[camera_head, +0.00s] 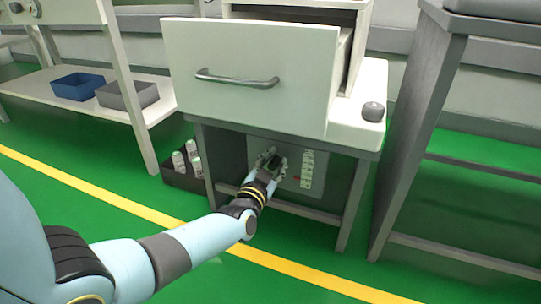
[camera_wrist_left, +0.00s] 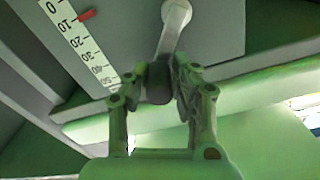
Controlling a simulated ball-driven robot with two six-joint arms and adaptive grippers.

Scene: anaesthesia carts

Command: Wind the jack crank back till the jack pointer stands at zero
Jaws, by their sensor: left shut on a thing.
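The jack crank (camera_wrist_left: 170,42) is a pale arm running from a round hub at the top of the left wrist view down to a dark grip. My left gripper (camera_wrist_left: 158,88) is shut on that dark grip, one finger on each side. In the head view my left gripper (camera_head: 270,160) reaches under the cart top to the grey panel and hides most of the crank. The white scale (camera_wrist_left: 75,38) runs from 0 to about 50. The red jack pointer (camera_wrist_left: 87,14) stands close to the 10 mark. The scale also shows in the head view (camera_head: 307,170). My right gripper is out of view.
An open white drawer (camera_head: 250,90) juts out above the panel. The cart's legs and lower bar (camera_head: 300,210) frame the space around my left gripper. A dark crate with bottles (camera_head: 183,178) stands left on the green floor. A grey table (camera_head: 420,110) stands right.

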